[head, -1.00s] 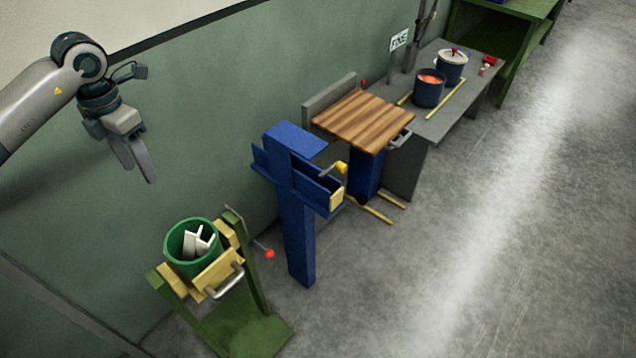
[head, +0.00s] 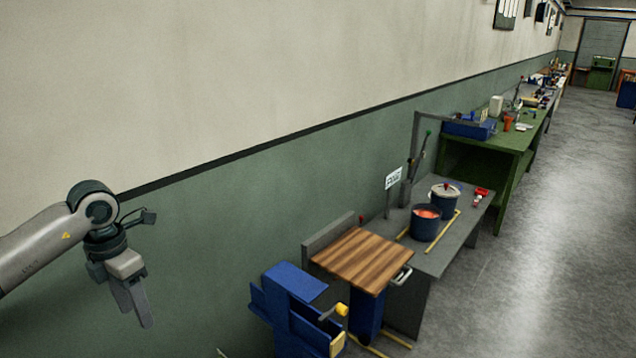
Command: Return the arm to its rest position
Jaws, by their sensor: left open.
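My left arm comes in from the left side of the head view, in front of the wall. Its gripper (head: 136,304) points down, open and empty, with nothing between its fingers. It hangs clear in the air, left of the blue stand and apart from it. My right gripper is not in the view.
A blue stand (head: 290,310) with a yellow knob is at bottom centre. Beside it is a wooden-topped table (head: 362,260), then a grey bench (head: 455,245) with two dark pots (head: 426,224). A green bench (head: 490,140) stands farther back. The floor at right (head: 560,230) is clear.

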